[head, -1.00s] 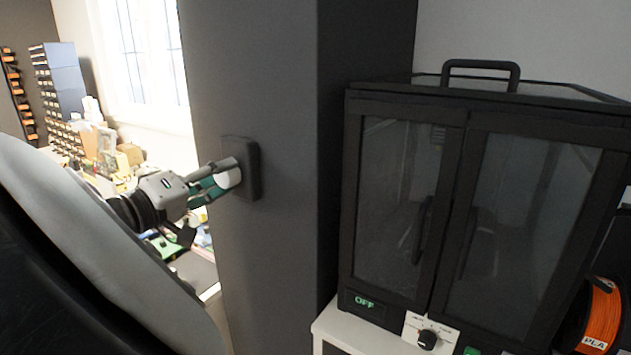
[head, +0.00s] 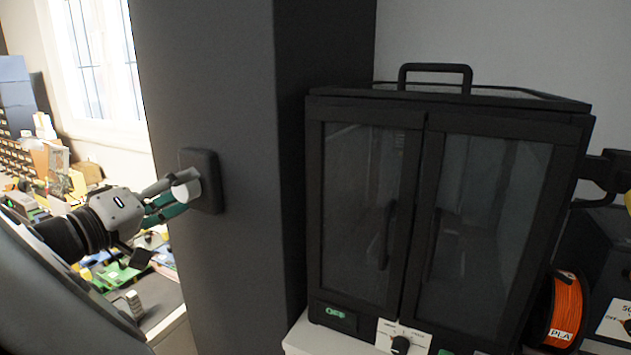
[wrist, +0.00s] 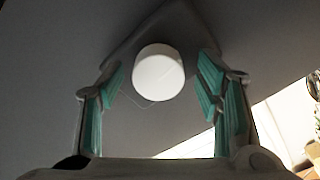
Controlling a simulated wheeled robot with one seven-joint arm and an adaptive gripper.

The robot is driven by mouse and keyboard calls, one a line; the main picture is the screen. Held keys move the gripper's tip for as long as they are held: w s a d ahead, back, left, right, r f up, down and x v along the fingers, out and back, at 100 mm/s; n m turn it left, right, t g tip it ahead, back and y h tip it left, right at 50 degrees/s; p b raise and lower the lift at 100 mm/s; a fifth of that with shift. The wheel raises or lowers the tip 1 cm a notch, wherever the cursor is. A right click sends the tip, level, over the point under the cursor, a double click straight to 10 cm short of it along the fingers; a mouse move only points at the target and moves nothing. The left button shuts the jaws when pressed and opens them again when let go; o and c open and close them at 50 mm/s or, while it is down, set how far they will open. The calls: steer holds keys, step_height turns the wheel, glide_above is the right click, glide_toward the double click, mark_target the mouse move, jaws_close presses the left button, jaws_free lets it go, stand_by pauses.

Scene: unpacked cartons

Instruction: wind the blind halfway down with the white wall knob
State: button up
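The white knob (head: 187,190) sticks out from a dark plate (head: 208,182) on the grey pillar. In the wrist view the round white knob (wrist: 158,72) lies ahead of and between my fingers, with a gap on both sides. My gripper (head: 168,200), with teal finger pads, points at the knob from the left in the head view. The gripper (wrist: 163,85) is open and holds nothing. The window (head: 98,60) is at the upper left, bright, with dark vertical bars; I cannot make out the blind in it.
A black two-door cabinet (head: 432,118) stands right of the pillar (head: 222,275), with an orange spool (head: 568,312) beside it. A cluttered bench with a green board (head: 118,273) and drawer units (head: 15,160) lies behind my arm at left.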

steer(key=v, duration=0.7)
steer(key=shift+s, duration=0.4)
steer(key=shift+a+r, duration=0.15)
